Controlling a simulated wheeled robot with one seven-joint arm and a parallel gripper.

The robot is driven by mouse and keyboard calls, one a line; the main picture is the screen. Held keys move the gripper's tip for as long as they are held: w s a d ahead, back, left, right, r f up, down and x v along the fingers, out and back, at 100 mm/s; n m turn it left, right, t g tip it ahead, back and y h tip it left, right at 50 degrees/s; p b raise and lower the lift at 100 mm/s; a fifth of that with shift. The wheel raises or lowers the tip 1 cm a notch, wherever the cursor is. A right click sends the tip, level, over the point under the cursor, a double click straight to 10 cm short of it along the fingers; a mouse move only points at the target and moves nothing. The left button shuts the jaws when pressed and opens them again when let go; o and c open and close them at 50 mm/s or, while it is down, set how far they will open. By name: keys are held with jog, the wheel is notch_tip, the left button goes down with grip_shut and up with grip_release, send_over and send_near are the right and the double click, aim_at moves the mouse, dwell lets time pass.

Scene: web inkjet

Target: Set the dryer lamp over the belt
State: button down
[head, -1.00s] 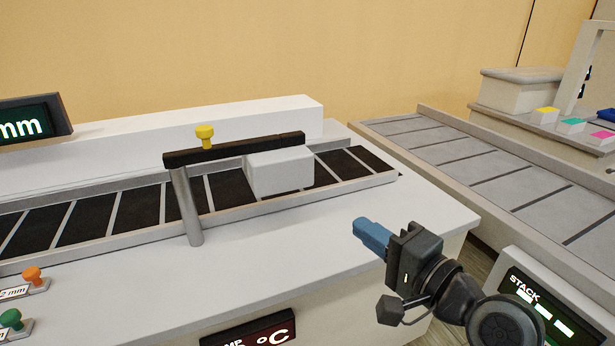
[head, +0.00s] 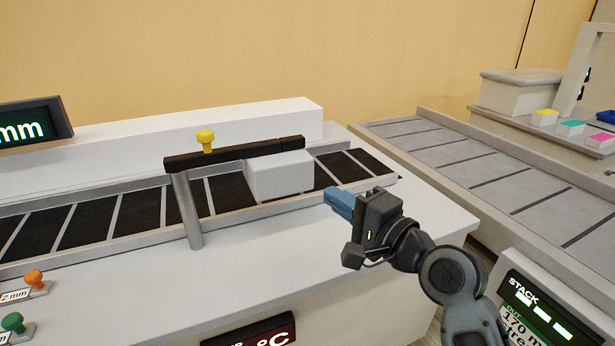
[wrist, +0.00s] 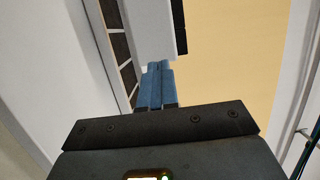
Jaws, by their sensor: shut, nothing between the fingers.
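The dryer lamp is a white box (head: 280,175) hung on a black arm (head: 225,153) with a yellow knob (head: 205,140), carried by a grey post (head: 187,212). The arm runs along the dark slatted belt (head: 85,222), with the white box over its right part. My gripper (head: 331,196) is shut and empty, its blue fingers just right of the box and apart from it in the head view. In the wrist view the blue fingers (wrist: 157,68) are together, below the white box's edge (wrist: 155,30) in the picture.
A grey conveyor (head: 470,160) lies to the right, past a gap. A STACK display (head: 535,310) stands at the lower right. Orange (head: 34,278) and green (head: 13,322) knobs sit at the left front. The white bench top (head: 270,270) is clear in front of the belt.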

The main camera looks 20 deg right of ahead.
aim_at(298, 173)
jog(key=x, duration=0.8)
jog(key=shift+w+a+p, duration=0.1)
jog(key=shift+w+p, duration=0.15)
jog(key=shift+p, duration=0.15)
jog(key=shift+w+f, duration=0.1)
